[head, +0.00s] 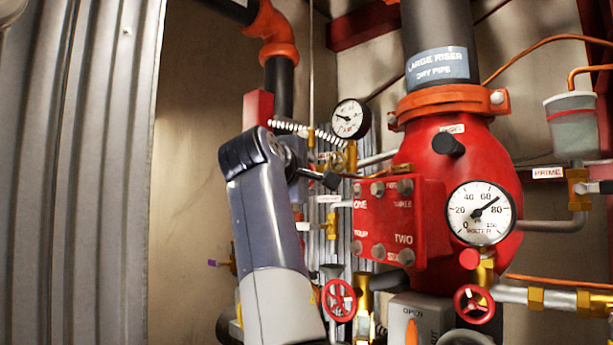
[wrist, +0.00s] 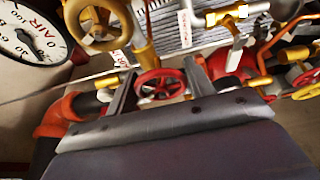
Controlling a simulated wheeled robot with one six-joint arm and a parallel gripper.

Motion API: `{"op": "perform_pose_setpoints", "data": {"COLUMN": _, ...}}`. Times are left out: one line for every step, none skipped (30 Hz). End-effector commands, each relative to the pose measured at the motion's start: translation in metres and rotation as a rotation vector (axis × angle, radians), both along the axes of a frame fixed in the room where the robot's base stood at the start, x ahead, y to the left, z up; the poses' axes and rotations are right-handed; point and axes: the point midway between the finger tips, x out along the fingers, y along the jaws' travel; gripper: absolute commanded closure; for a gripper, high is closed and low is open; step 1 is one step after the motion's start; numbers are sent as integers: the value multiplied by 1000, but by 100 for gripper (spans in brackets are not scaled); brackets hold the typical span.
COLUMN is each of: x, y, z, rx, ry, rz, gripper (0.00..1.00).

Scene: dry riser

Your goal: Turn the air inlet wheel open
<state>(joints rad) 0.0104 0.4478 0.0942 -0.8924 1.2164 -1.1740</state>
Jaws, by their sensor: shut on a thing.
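A red handwheel (wrist: 160,87) with spokes sits between the two fingers of my gripper (wrist: 161,72) in the wrist view. The fingers stand at its left and right rim, and my gripper is shut on it. No readable label marks it as the air inlet wheel. In the head view my gripper (head: 322,178) is a small dark shape beside my arm, below the small dial gauge (head: 350,118). The wheel it holds cannot be made out there.
Two other red wheels, one left (head: 338,300) and one right (head: 474,304), sit lower in the head view. A red valve body (head: 450,180) with a large dial (head: 480,213) stands to the right. A yellow wheel (wrist: 97,15) and brass pipework crowd the wrist view.

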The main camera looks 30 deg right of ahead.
Motion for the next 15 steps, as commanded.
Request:
{"op": "perform_pose_setpoints", "data": {"x": 0, "y": 0, "z": -1, "rx": 0, "ry": 1, "rz": -1, "gripper": 73}}
{"op": "perform_pose_setpoints", "data": {"x": 0, "y": 0, "z": -1, "rx": 0, "ry": 1, "rz": -1, "gripper": 73}}
{"op": "perform_pose_setpoints", "data": {"x": 0, "y": 0, "z": -1, "rx": 0, "ry": 1, "rz": -1, "gripper": 73}}
{"op": "perform_pose_setpoints", "data": {"x": 0, "y": 0, "z": -1, "rx": 0, "ry": 1, "rz": -1, "gripper": 73}}
{"op": "perform_pose_setpoints", "data": {"x": 0, "y": 0, "z": -1, "rx": 0, "ry": 1, "rz": -1, "gripper": 73}}
{"op": "perform_pose_setpoints", "data": {"x": 0, "y": 0, "z": -1, "rx": 0, "ry": 1, "rz": -1, "gripper": 48}}
{"op": "perform_pose_setpoints", "data": {"x": 0, "y": 0, "z": -1, "rx": 0, "ry": 1, "rz": -1, "gripper": 45}}
{"op": "perform_pose_setpoints", "data": {"x": 0, "y": 0, "z": -1, "rx": 0, "ry": 1, "rz": -1, "gripper": 43}}
{"op": "perform_pose_setpoints", "data": {"x": 0, "y": 0, "z": -1, "rx": 0, "ry": 1, "rz": -1, "gripper": 39}}
{"op": "perform_pose_setpoints", "data": {"x": 0, "y": 0, "z": -1, "rx": 0, "ry": 1, "rz": -1, "gripper": 37}}
{"op": "perform_pose_setpoints", "data": {"x": 0, "y": 0, "z": -1, "rx": 1, "ry": 1, "rz": -1, "gripper": 35}}
{"op": "perform_pose_setpoints", "data": {"x": 0, "y": 0, "z": -1, "rx": 1, "ry": 1, "rz": -1, "gripper": 31}}
{"op": "perform_pose_setpoints", "data": {"x": 0, "y": 0, "z": -1, "rx": 1, "ry": 1, "rz": -1, "gripper": 29}}
{"op": "perform_pose_setpoints", "data": {"x": 0, "y": 0, "z": -1, "rx": 1, "ry": 1, "rz": -1, "gripper": 28}}
{"op": "perform_pose_setpoints", "data": {"x": 0, "y": 0, "z": -1, "rx": 1, "ry": 1, "rz": -1, "gripper": 28}}
